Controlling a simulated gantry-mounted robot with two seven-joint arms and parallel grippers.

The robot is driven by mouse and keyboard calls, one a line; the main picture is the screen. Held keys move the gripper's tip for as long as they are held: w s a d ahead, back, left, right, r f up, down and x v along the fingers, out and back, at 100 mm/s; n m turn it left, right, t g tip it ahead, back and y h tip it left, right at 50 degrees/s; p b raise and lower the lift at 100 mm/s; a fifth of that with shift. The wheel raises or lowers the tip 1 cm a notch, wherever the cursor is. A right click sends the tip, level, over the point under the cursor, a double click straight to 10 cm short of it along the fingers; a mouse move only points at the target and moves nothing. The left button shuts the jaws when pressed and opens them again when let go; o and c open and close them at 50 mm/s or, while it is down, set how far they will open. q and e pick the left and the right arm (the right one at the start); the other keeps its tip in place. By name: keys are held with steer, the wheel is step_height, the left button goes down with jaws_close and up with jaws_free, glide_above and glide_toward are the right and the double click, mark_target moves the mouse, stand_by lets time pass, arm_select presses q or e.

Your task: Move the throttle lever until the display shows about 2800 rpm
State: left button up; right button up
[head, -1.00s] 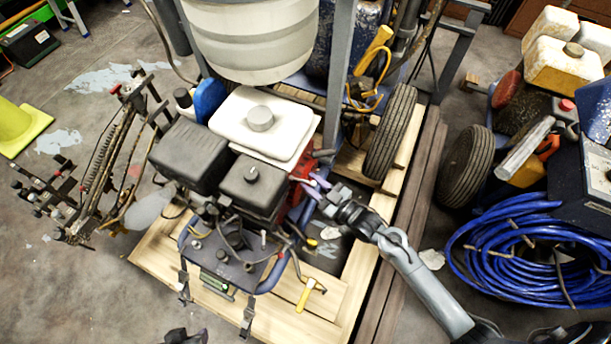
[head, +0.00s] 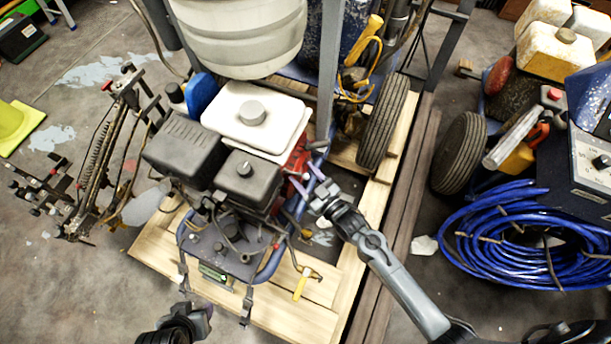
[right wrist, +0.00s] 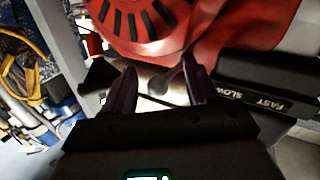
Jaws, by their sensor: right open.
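The engine's throttle lever (right wrist: 172,84) shows in the right wrist view as a greyish rod with a rounded end, beside a black plate marked FAST and SLOW (right wrist: 255,101). My right gripper (right wrist: 160,88) is open, its purple fingers on either side of the lever. I cannot tell whether either finger touches it. In the head view my right gripper (head: 311,178) is at the right side of the engine (head: 248,180), and the lever is too small to make out. A small greenish display (head: 213,275) is on the front of the machine; its reading is illegible. My left gripper (head: 202,318) is low in the picture, its jaws unclear.
The red engine cover (right wrist: 150,25) is close above the right fingers. A coiled blue hose (head: 500,245) and a wheel (head: 460,152) are at the right. Bare floor is at the lower left.

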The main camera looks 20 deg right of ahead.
steer(key=shift+s, duration=0.4)
steer(key=p+v, duration=0.4)
steer(key=v, duration=0.6)
steer(key=shift+d, duration=0.2)
steer(key=shift+r, duration=0.1)
